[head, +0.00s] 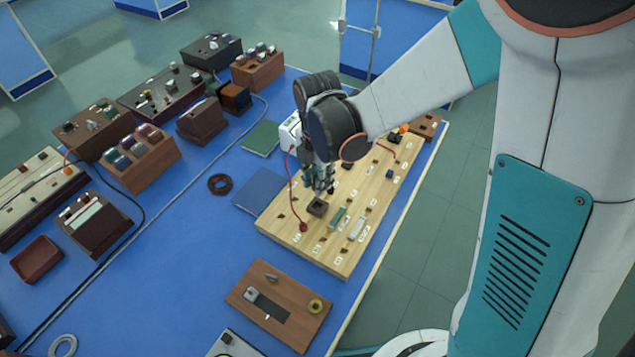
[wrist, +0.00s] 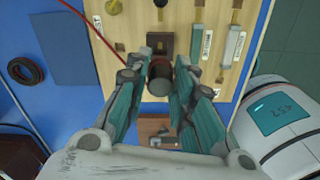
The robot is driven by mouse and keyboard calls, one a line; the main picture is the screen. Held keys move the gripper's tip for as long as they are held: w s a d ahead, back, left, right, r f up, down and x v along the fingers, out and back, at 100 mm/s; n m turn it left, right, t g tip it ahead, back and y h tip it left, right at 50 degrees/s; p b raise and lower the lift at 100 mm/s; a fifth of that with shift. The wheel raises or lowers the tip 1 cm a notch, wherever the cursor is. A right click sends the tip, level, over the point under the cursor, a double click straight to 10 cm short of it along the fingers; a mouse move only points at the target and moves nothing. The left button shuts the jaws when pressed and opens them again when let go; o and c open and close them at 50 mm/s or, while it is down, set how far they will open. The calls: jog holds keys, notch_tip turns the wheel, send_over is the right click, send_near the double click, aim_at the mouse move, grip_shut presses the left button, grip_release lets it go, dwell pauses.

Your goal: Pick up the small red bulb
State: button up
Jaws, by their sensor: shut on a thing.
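My gripper (head: 321,186) is over the light wooden board (head: 290,241), just above a small brown socket block (head: 317,207). In the wrist view the two fingers of my gripper (wrist: 162,76) are shut on a small dark, reddish round piece, which I take to be the red bulb (wrist: 159,87). The socket block (wrist: 160,42) shows just beyond the fingertips. I cannot tell whether the bulb touches it. In the head view the bulb is hidden by the fingers.
A green block (head: 337,217) and a pale block (head: 356,229) stand close on the board's right. A red cable (head: 292,190) hangs at the left of my gripper. A wooden plate (head: 292,323) lies in front. The blue table (head: 195,235) has free room.

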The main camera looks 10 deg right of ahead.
notch_tip(320, 180, up, 15)
jog(key=p, duration=0.9)
